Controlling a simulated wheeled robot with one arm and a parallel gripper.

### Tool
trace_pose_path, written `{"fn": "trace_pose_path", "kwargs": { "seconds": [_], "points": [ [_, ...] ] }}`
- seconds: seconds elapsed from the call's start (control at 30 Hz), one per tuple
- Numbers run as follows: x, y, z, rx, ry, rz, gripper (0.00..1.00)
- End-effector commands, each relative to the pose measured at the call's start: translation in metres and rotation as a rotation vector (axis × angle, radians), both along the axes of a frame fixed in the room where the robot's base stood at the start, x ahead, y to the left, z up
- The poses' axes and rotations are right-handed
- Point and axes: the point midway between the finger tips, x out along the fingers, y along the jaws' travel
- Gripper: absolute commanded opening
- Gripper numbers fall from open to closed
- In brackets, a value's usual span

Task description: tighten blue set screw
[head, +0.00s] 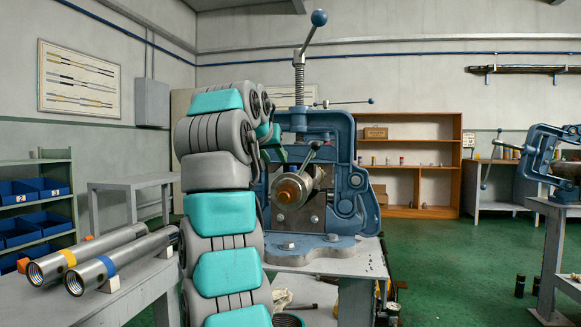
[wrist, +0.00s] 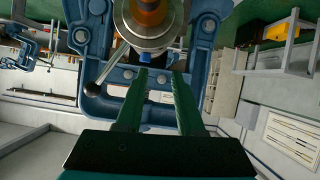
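The blue pipe vise (head: 345,135) stands on a grey bench in the head view, with a tall upright screw (head: 299,75) and ball-ended handle on top. A steel collar (head: 305,183) with a copper-coloured end sits in its jaws. The vise frame (wrist: 208,25) and collar (wrist: 150,38) also show in the wrist view, where a ball-ended lever (wrist: 107,68) slants from the collar. My arm hides most of the gripper in the head view.
Two steel pipes, one with a yellow band (head: 90,252) and one with a blue band (head: 120,262), lie on the left bench. A second vise (head: 545,150) stands at the far right. Shelves (head: 415,165) line the back wall.

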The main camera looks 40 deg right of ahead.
Motion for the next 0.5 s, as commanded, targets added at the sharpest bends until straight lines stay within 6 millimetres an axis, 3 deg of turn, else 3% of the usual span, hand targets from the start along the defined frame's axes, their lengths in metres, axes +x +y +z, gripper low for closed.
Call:
{"fn": "trace_pose_path", "kwargs": {
  "seconds": [0.27,0.5],
  "points": [
    [-0.016,-0.014,0.006,0.001,-0.094,-0.065,0.37],
    [-0.010,-0.024,0.001,0.002,-0.095,-0.068,0.37]
  ]
}}
